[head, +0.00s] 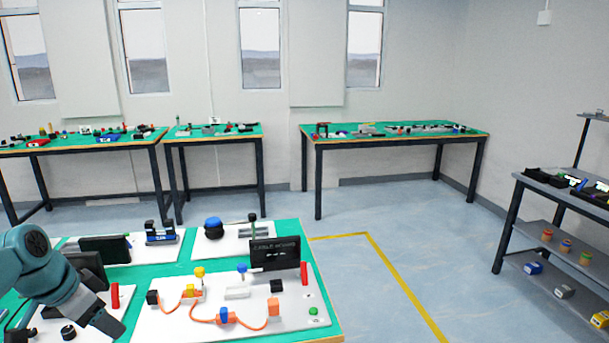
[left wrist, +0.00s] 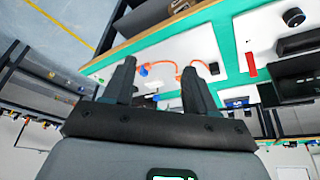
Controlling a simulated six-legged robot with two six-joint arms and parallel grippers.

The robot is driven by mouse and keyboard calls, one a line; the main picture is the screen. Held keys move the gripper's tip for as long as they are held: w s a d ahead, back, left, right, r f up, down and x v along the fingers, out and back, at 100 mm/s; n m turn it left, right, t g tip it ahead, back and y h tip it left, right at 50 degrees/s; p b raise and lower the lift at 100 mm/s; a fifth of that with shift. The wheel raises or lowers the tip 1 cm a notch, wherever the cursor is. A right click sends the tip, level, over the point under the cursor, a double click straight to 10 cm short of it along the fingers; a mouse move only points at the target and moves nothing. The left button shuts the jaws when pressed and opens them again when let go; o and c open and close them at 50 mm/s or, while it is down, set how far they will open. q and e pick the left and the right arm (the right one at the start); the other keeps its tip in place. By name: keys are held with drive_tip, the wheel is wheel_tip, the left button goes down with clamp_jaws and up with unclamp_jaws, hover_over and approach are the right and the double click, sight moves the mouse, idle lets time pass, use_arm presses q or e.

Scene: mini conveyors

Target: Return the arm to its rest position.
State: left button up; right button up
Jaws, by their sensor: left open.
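My left arm (head: 45,275) comes in from the left edge in the head view, above the near left part of the green-topped table (head: 185,252). Its teal links hide part of the boards there, and the gripper's fingers are not clearly seen in that view. In the left wrist view my left gripper (left wrist: 157,80) is open, with its two dark fingers apart and nothing between them. The table and its boards show beyond the fingers, tilted in that view. My right gripper is in neither view.
A white board (head: 185,322) with orange cables, coloured knobs and a black panel (head: 275,253) fills the table's near right. Red cylinders (head: 305,273) stand on the boards. More green tables (head: 395,132) line the back wall. A dark shelf (head: 560,190) stands right. Floor between is clear.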

use_arm(q)
drive_tip(key=s+d+f+n+g, duration=0.1)
drive_tip(key=d+f, duration=0.5)
drive_tip(key=f, duration=0.4)
drive_tip(key=s+d+f+n+h, duration=0.1)
drive_tip(key=s+d+f+n, duration=0.1)
drive_tip(key=d+f, duration=0.5)
drive_tip(key=s+d+f+n+g, duration=0.1)
drive_tip(key=d+f, duration=0.3)
drive_tip(key=f, duration=0.8)
drive_tip(key=s+d+f+n, duration=0.1)
drive_tip(key=s+d+f, duration=0.2)
drive_tip(key=s, duration=0.3)
drive_tip(key=s+d+f+n+g, duration=0.1)
drive_tip(key=s+d+f, duration=0.2)
drive_tip(key=s, duration=0.3)
drive_tip(key=s+d+f+n+h+p, duration=0.1)
drive_tip(key=s+d+f, duration=0.2)
drive_tip(key=s, duration=0.4)
drive_tip(key=shift+d+n, duration=0.3)
drive_tip(key=shift+d, duration=0.1)
